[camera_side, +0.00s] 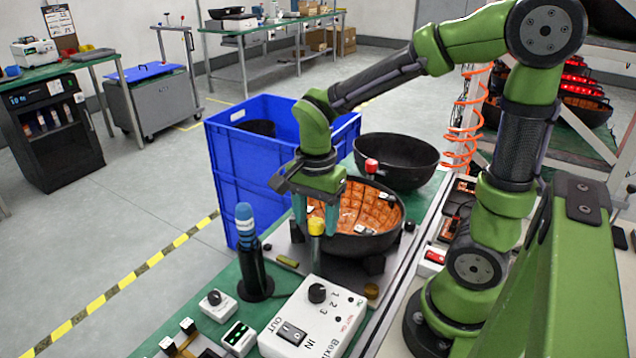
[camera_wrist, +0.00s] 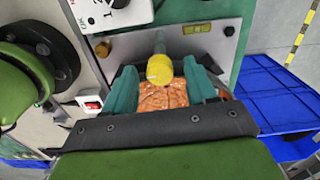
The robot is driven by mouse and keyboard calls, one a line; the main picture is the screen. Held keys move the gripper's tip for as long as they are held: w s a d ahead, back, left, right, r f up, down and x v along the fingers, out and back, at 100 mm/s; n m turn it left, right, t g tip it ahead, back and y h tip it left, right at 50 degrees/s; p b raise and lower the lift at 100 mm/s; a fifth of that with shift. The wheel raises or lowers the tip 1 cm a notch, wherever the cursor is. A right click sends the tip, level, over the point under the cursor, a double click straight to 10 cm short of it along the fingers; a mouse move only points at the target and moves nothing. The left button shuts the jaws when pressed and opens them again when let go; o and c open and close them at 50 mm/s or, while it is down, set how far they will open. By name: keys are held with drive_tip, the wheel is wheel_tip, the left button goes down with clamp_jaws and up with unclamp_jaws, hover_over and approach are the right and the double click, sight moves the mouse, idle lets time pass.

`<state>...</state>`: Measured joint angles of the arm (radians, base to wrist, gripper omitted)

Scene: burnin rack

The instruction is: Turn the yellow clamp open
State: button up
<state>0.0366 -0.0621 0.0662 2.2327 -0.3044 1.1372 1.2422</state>
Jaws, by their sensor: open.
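The yellow clamp (camera_side: 316,228) is a small yellow-topped knob at the near rim of a dark bowl (camera_side: 372,246) lined with orange tiles. In the wrist view the yellow clamp (camera_wrist: 160,70) shows as a round yellow cap between my two teal fingers. My gripper (camera_side: 316,212) is open and points down over the clamp, one finger on each side. In the wrist view my gripper (camera_wrist: 161,88) shows a gap between each finger and the cap. Whether a finger touches the clamp lower down cannot be told. My gripper hides part of the bowl's left side.
A red-topped clamp (camera_side: 371,166) stands at the bowl's far rim. An empty black bowl (camera_side: 397,150) sits behind. A blue crate (camera_side: 222,180) stands left. A blue-topped tool in a black stand (camera_side: 254,275) and a white control box (camera_side: 312,325) are in front.

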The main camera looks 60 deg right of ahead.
wheel_tip(320, 180, up, 17)
idle(0.4)
drive_tip(key=n+t+y, duration=0.2)
drive_tip(key=n+t, duration=0.5)
drive_tip(key=n, duration=0.6)
approach(313, 221)
drive_tip(key=a+r, duration=0.3)
drive_tip(key=a, duration=0.1)
drive_tip(key=shift+w+d+r, duration=0.1)
drive_tip(key=shift+w+d, duration=0.05)
drive_tip(key=shift+w, duration=0.25)
